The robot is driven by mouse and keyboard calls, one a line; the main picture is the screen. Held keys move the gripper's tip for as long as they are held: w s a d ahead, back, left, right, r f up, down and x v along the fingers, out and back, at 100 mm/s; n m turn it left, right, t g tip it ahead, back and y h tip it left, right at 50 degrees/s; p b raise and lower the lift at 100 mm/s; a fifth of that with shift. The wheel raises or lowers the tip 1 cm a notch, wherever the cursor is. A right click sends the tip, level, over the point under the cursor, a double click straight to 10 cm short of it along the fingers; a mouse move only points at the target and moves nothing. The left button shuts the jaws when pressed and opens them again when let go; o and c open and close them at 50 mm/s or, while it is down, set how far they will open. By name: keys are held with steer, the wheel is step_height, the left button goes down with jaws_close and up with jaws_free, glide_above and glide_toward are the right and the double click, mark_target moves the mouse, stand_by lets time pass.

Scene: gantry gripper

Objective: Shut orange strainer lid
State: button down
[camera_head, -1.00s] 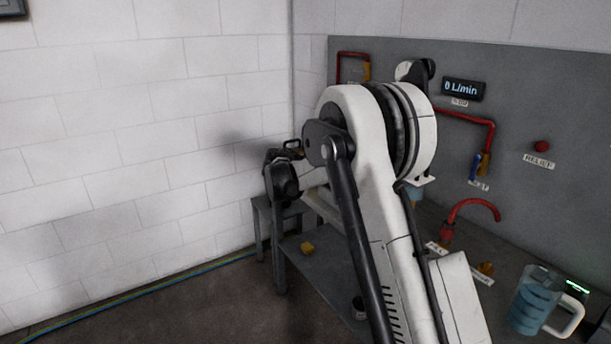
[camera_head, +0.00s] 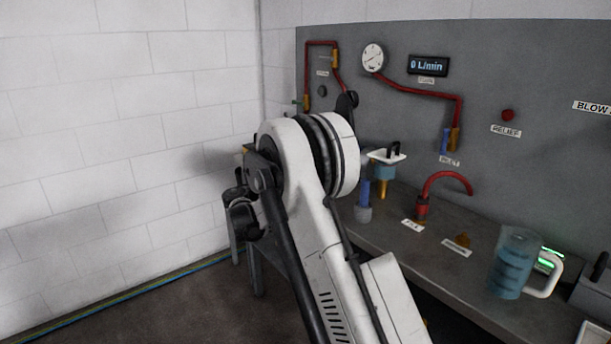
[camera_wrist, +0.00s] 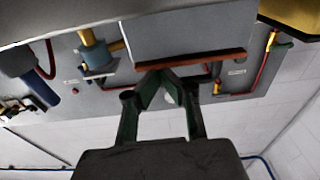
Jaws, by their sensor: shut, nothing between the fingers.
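My gripper (camera_wrist: 165,75) shows in the wrist view with its dark green fingers drawn together at the tips, shut and empty. Just beyond the tips is a long orange-brown strip (camera_wrist: 195,60) along the edge of a grey box-like body (camera_wrist: 187,28). I cannot tell whether this strip is the orange strainer lid, or whether the tips touch it. In the head view my arm hides the area around the gripper, and no orange strainer lid can be made out.
A grey panel carries a round gauge (camera_head: 373,57), red pipes (camera_head: 415,88) and a flow display (camera_head: 428,65). On the bench (camera_head: 400,232) are a blue jug (camera_head: 512,262), a red curved spout (camera_head: 447,178) and a white tray-like funnel (camera_head: 386,157).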

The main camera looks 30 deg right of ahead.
steer(key=shift+s+f, duration=0.1)
steer(key=shift+f, duration=0.25)
steer(key=shift+r, duration=0.1)
step_height(320, 180, up, 5)
steer(key=p, duration=0.2)
steer(key=s+a+f, duration=0.2)
steer(key=a+f, duration=0.2)
steer(key=a, duration=0.5)
steer(key=s+r+n+t+y+p, duration=0.1)
steer(key=s+r+n+y, duration=0.35)
steer(key=s, duration=0.45)
steer(key=s+r+n+y+p, duration=0.1)
steer(key=s+r+n+y, duration=0.3)
steer(key=s, duration=0.4)
steer(key=s+a+f+n+t+y, duration=0.1)
steer(key=s+a+n+y, duration=0.1)
steer(key=s, duration=0.6)
steer(key=s+a+f+n+y+p, duration=0.1)
steer(key=s+a+f+n+y, duration=0.1)
steer(key=s+a+y, duration=0.3)
steer(key=s+a+f+n+t+y, duration=0.1)
steer(key=s+a, duration=0.5)
steer(key=s, duration=0.6)
steer(key=shift+a+f+n+t+y, duration=0.15)
steer(key=shift+f+n+t+y, duration=0.15)
steer(key=shift+f+n+y, duration=0.65)
